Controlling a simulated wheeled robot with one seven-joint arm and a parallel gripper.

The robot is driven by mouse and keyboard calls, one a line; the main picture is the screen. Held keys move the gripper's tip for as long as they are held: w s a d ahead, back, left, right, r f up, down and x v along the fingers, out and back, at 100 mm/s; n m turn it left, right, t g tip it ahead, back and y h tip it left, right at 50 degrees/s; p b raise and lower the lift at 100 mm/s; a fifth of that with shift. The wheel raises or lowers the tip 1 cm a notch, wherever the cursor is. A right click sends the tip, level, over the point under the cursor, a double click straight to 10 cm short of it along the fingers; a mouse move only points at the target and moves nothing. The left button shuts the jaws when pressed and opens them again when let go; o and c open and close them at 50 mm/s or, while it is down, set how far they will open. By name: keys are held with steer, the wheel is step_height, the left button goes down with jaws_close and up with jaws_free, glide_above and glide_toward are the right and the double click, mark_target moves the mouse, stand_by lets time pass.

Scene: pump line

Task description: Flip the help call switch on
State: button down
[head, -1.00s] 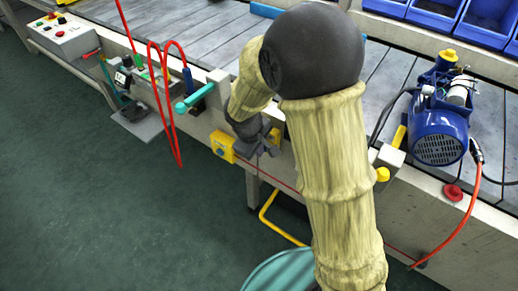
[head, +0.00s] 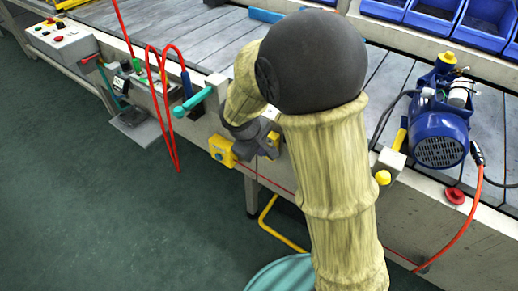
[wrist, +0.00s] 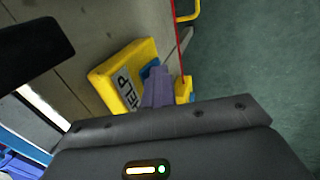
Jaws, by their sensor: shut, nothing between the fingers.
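The help call box (head: 217,144) is a yellow housing on the front side of the conveyor frame. In the wrist view the yellow box (wrist: 108,91) shows a grey HELP label, with part of a blue piece beside it, probably the switch (wrist: 146,70). My gripper (wrist: 157,78) is shut and empty, its fingertips at the blue piece and partly hiding it. I cannot tell whether they touch or which way the switch is set. In the head view my gripper (head: 240,153) is in front of the box's middle and hides the switch.
A teal handle (head: 194,101) and a hanging red cable (head: 172,130) are left of the box. A yellow knob (head: 383,177), a red button (head: 455,196) and a blue pump (head: 440,140) are to the right. Green floor is open in front.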

steer(key=shift+r, duration=0.1)
steer(key=s+a+f+p+v, duration=0.1)
steer(key=s+p+v, duration=0.1)
steer(key=v, duration=1)
steer(key=shift+a+p, duration=0.15)
steer(key=shift+p, duration=0.6)
steer(key=shift+w, duration=0.1)
